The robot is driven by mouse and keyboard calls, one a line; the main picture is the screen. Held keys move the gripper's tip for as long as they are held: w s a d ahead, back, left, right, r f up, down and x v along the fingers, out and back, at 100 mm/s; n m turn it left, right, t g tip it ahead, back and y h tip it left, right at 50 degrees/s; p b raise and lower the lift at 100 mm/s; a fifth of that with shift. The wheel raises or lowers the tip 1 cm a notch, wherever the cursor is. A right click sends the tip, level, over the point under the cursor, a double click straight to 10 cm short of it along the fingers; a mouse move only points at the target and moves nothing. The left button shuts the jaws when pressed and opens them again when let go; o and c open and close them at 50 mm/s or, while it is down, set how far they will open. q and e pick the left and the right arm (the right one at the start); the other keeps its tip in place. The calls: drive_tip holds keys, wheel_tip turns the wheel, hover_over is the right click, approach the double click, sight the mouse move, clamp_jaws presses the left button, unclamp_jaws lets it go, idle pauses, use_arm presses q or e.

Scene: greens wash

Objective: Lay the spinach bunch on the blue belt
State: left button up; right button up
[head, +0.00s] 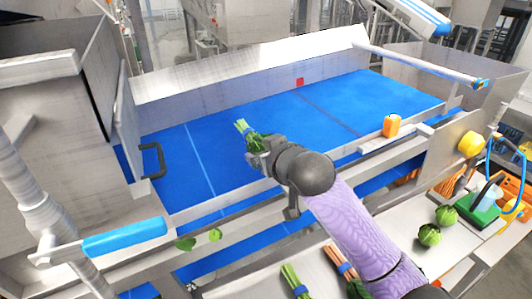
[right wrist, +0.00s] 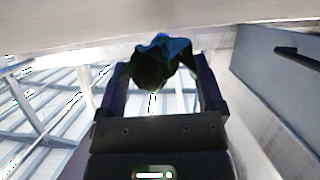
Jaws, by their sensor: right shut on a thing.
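The spinach bunch (head: 243,130) has pale green stems and dark leaves. In the head view it is in front of the blue belt (head: 330,110), over its near part, with the stems pointing up and left. My right gripper (head: 258,154) is shut on it at the near end. In the right wrist view, the dark leaves (right wrist: 160,62) sit between the two fingers of the right gripper (right wrist: 160,85). I cannot tell whether the bunch touches the belt. My left gripper is not in view.
A metal back wall runs behind the belt, with a red square (head: 300,82) on it. An orange block (head: 391,125) stands on the near rail. Other green bunches (head: 296,280) and round green heads (head: 430,235) lie on the near counter. The belt's middle and right are clear.

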drive_tip(key=shift+d+f+b, duration=0.2)
drive_tip(key=shift+f+b, duration=0.1)
drive_tip(key=shift+f, duration=0.35)
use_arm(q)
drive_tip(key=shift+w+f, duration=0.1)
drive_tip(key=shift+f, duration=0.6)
use_arm(e)
drive_tip(key=shift+r, duration=0.1)
drive_tip(key=o, duration=1)
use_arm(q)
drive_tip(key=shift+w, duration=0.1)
